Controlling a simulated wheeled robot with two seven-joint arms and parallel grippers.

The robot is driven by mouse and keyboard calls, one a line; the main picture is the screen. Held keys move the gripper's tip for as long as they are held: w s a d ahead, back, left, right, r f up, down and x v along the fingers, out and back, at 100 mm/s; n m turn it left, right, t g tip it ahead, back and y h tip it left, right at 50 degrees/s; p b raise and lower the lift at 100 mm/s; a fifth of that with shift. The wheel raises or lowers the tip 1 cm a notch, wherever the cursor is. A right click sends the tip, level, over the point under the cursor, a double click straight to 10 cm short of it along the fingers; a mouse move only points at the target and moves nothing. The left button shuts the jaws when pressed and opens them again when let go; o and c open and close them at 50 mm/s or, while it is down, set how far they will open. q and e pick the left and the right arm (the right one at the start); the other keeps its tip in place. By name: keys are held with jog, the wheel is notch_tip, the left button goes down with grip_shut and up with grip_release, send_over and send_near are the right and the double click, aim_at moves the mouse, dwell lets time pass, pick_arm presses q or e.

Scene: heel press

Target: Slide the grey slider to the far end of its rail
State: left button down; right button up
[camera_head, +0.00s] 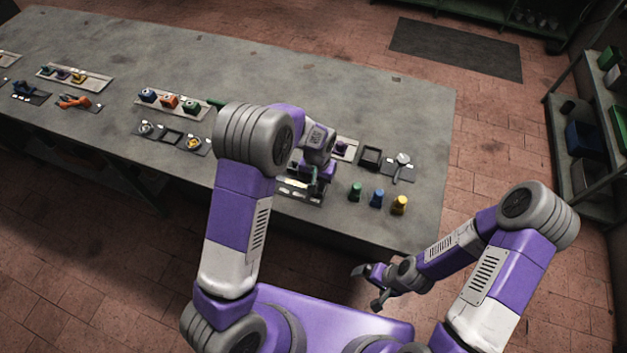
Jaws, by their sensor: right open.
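My left arm reaches over the grey bench. Its gripper (317,184) is small in view, pointing down at a dark panel (287,194) with pale strips at the bench's front edge. I cannot tell whether its fingers are apart or touch anything. I cannot make out the grey slider or its rail for sure; my left arm and gripper hide part of that panel. My right gripper (366,287) is open and empty, off the bench in front of its near edge.
More fixtures line the bench (250,70) to the left. Shelves (584,143) stand at far right.

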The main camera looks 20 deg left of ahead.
pick_arm(q)
jog(key=shift+d, duration=0.3)
jog(key=c, duration=1)
grip_release()
jog(key=shift+o, duration=0.2)
jog(key=shift+r, duration=0.15)
notch_tip(320, 180, up, 7)
jog(key=shift+r+p, duration=0.2)
jog(key=shift+p, duration=0.45)
